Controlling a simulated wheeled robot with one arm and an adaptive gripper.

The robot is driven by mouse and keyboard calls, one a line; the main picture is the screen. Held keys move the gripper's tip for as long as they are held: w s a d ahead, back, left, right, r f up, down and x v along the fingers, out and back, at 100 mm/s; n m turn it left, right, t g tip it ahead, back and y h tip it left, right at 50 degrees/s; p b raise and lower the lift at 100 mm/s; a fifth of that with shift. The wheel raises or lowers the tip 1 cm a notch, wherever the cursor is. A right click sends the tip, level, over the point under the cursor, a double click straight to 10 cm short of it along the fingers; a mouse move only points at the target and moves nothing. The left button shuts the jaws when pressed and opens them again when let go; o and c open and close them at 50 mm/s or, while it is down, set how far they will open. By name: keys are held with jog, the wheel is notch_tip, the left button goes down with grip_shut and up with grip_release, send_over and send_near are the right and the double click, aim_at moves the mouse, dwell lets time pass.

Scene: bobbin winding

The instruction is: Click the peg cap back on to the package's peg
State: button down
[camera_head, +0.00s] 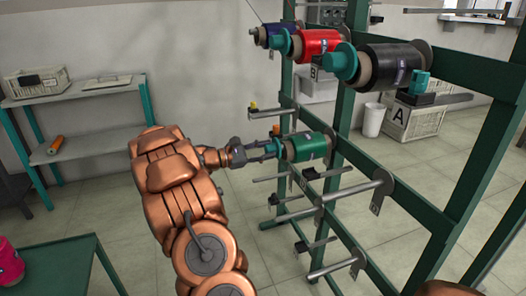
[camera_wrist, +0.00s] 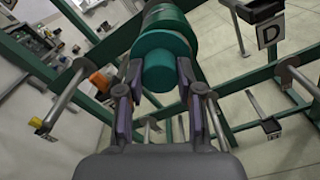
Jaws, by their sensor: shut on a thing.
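A green package (camera_head: 306,147) sits on a peg of the green rack in the head view. It also shows at the top of the wrist view (camera_wrist: 166,18). A teal peg cap (camera_wrist: 164,60) is at the package's near end, in line with it. My gripper (camera_wrist: 160,80) is shut on the cap, one finger on each side. In the head view my gripper (camera_head: 268,150) reaches the package's left end from the left. The cap hides the peg tip, so I cannot tell whether the cap is seated or a small gap remains.
Blue (camera_head: 265,36), red (camera_head: 320,43) and black (camera_head: 395,66) packages with teal caps hang on upper pegs. Bare pegs (camera_head: 350,192) stick out below. A teal piece (camera_head: 421,82) rests on a small dark holder. An orange piece (camera_wrist: 100,82) is left of my gripper. Floor left of the rack is open.

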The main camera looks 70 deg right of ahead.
jog(key=shift+s+d, duration=0.35)
dwell(0.6)
jog(key=c, duration=0.7)
grip_release()
jog(key=shift+w, duration=0.1)
jog(key=v, duration=1.2)
jog(key=shift+a, duration=0.1)
